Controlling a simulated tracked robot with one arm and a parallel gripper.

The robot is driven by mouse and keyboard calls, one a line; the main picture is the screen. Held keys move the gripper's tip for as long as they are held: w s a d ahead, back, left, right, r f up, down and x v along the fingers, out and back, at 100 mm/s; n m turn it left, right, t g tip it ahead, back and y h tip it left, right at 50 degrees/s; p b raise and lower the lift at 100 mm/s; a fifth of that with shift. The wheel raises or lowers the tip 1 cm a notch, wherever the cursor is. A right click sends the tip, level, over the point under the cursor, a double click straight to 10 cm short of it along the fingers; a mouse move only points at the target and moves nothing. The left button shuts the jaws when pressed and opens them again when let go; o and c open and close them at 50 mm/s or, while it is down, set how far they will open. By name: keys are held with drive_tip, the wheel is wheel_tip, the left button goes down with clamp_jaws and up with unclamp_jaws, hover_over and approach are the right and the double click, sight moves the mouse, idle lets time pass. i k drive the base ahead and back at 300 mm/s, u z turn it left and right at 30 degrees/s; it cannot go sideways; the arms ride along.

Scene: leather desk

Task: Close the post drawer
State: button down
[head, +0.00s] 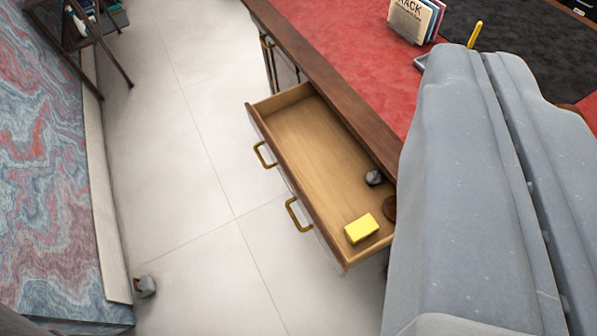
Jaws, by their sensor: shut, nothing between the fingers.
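The drawer (310,150) is pulled out from the side of the desk, in the middle of the head view. Its wooden inside is exposed, and two brass handles (264,155) (298,214) show on its front. A yellow block (361,229) and a small dark grey lump (374,177) lie in its near end. A brown rounded thing beside them is partly hidden. My grey gripper (484,56) is large at the right, its two fingers shut with a thin dark seam between them. It appears over the desk side, covers the drawer's right end, and seems empty. Contact cannot be told.
The desk has a red leather top (340,50) and a dark mat (520,45). Books (410,20) and a yellow pen-like thing (475,34) are on it. Pale tiled floor (180,160) lies clear before the drawer. A grey object (144,287) sits by the marbled panel (45,170). A dark rack (75,30) stands top left.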

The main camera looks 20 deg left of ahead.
sight(325, 167)
drive_tip(key=z, duration=0.15)
drive_tip(key=i, duration=1)
drive_tip(key=u, duration=1.05)
